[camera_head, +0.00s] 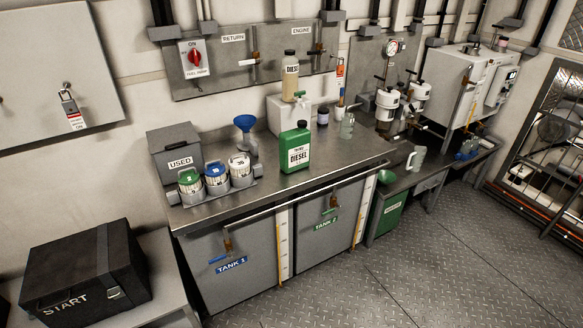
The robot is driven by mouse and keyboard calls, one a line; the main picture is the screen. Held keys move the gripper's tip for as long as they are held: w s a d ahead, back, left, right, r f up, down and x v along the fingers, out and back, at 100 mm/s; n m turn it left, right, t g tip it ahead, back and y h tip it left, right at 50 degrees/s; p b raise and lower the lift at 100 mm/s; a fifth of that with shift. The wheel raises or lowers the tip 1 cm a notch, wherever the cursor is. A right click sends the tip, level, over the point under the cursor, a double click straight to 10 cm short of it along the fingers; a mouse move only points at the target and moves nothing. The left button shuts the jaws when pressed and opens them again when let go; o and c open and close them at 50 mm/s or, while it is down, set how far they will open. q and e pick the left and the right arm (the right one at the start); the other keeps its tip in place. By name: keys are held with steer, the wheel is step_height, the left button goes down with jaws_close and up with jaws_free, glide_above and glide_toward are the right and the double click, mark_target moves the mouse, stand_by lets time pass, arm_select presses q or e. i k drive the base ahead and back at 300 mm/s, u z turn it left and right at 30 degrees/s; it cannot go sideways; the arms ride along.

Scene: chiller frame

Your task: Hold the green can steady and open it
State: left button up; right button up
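The green can (287,164) stands upright on the metal worktop, near its middle. Neither of my grippers shows in the head view, and nothing is touching the can.
On the worktop (262,188), a grey USED box (165,140), a rack of lidded jars and a blue funnel (245,124) stand left of the can. A white box with a DIESEL bottle (289,80) on it stands behind. A front rail (345,181) edges the worktop.

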mark_target(294, 144)
steer(key=z, duration=0.3)
steer(key=k, duration=0.45)
steer(key=z, duration=0.75)
steer(key=i, duration=1.8)
steer(key=u, duration=1.35)
steer(key=i, duration=0.9)
steer(key=u, duration=0.85)
